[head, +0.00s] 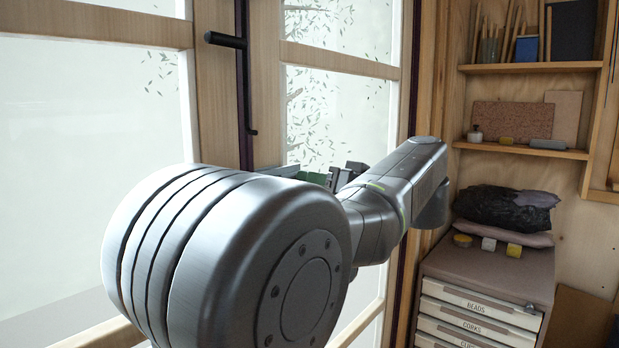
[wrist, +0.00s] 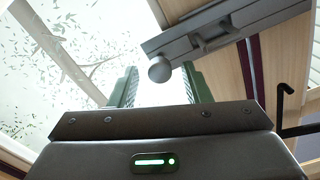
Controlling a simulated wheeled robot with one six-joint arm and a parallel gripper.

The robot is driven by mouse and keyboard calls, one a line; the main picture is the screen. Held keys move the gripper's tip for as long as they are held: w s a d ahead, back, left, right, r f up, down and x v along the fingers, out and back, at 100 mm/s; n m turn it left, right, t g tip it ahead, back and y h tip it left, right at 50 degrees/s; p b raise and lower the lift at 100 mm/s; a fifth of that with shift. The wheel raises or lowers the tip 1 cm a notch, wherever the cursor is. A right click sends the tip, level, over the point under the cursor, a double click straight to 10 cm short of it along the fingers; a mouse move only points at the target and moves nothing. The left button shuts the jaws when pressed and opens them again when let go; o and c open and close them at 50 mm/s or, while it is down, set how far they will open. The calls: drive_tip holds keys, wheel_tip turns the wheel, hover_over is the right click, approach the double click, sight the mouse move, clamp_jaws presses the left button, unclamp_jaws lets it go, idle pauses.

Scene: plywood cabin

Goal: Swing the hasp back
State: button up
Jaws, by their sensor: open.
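The hasp (wrist: 225,25) is a dark grey metal bar with a round knob (wrist: 159,70) near its end. It runs slantwise across the top right of the wrist view, over the wooden window frame. My gripper (wrist: 160,88) is open, with its two green-sided fingers apart. The knob appears between the fingertips in that view, nothing is clasped, and I cannot tell whether a finger touches the hasp. In the head view my gripper (head: 325,178) is beside the window frame, partly hidden behind my arm. The hasp cannot be made out clearly there.
A black handle (head: 225,40) sticks out from the window frame (head: 213,85) above my gripper. A black hooked piece (wrist: 290,118) shows at the right of the wrist view. Shelves (head: 530,67) and a drawer cabinet (head: 490,270) stand at the right.

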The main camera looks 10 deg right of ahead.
drive_tip(key=shift+x, duration=1.25)
clamp_jaws()
